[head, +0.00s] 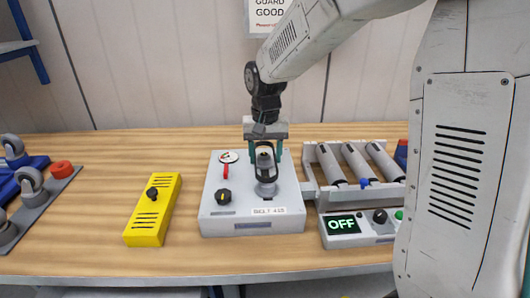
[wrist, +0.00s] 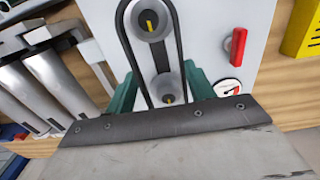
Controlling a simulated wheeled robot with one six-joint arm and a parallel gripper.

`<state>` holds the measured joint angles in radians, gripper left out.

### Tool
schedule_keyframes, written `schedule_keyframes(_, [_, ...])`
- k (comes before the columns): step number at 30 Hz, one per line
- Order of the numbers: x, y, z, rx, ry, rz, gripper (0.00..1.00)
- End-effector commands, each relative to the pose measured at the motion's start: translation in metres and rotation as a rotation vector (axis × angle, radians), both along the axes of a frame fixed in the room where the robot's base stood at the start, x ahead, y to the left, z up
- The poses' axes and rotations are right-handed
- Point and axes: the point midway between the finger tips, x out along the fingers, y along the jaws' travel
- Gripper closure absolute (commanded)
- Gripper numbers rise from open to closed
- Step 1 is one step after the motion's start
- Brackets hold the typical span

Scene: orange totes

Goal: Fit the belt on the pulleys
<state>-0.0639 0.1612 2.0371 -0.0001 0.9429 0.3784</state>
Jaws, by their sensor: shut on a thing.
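The black belt (wrist: 131,52) is a long loop in the wrist view, with one strand on each side of the two grey pulleys. One pulley (wrist: 150,22) is at the top of that view and the other (wrist: 167,88) lies between my fingers. My gripper (head: 263,153) is above the grey-white machine box (head: 240,215), its green fingers pointing down at either side of the belt, shut on it. It also shows in the wrist view (wrist: 160,90). The belt's end by my palm is hidden, and I cannot tell whether the belt sits in either groove.
The box carries a red lever (head: 226,172), a gauge (head: 229,157) and a black knob (head: 223,196). A yellow block (head: 153,212) stands left. A roller conveyor (head: 355,163) and an OFF display (head: 342,225) are right.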

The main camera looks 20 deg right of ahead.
Motion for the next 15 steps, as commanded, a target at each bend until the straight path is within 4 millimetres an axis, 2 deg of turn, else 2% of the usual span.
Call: schedule_keyframes(15, [-0.0032, 0.0011, 0.0003, 0.0, 0.0, 0.0, 0.68])
